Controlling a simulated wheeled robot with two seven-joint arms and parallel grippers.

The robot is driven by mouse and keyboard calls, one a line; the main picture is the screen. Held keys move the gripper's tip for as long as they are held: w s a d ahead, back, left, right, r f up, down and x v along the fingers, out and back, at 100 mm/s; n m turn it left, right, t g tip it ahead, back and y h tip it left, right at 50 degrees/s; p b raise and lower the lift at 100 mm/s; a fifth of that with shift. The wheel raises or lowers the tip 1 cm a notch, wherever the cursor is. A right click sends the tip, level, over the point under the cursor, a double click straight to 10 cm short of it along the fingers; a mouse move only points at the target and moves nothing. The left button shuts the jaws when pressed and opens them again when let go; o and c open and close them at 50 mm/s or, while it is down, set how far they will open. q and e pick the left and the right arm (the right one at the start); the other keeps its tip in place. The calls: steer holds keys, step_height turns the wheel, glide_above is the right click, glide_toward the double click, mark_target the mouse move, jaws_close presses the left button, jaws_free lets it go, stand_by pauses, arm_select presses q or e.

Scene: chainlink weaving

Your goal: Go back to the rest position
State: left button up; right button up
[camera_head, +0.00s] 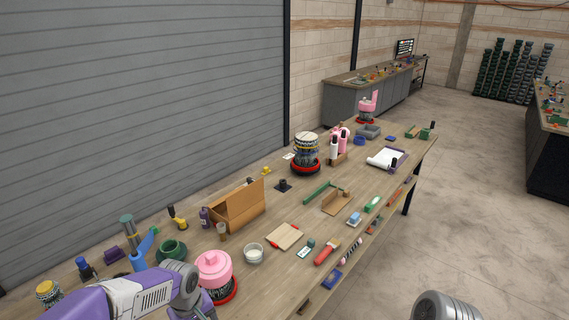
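My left arm (140,296), purple and white with a grey joint, comes in at the bottom left over the near end of the workbench. Its gripper fingers do not show in the head view. A grey rounded part of my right arm (445,307) shows at the bottom edge, over the floor to the right of the bench. My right gripper is out of the frame. The long wooden workbench (300,210) runs from the near left to the far right.
By my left arm stand a pink lidded pot (213,264), a green pot (171,250) and a white bowl (253,252). Farther along are an open cardboard box (238,205) and a woven drum (306,148). The floor (465,195) right of the bench is clear.

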arm_select(q)
steer(key=s+d+f+m+h+b, duration=0.1)
steer(key=s+d+f+b, duration=0.2)
steer(key=f, duration=1)
steer(key=s+d+f+m+h+b, duration=0.1)
steer(key=s+d+f+b, duration=0.3)
steer(key=f, duration=0.9)
steer(key=s+d+f+m+h+b, duration=0.2)
steer(key=s+f+b, duration=0.4)
steer(key=s+f, duration=0.4)
step_height(320, 180, down, 4)
steer(key=shift+d+r+m+b, duration=0.1)
steer(key=shift+d+m+b, duration=0.3)
steer(key=shift+d, duration=0.85)
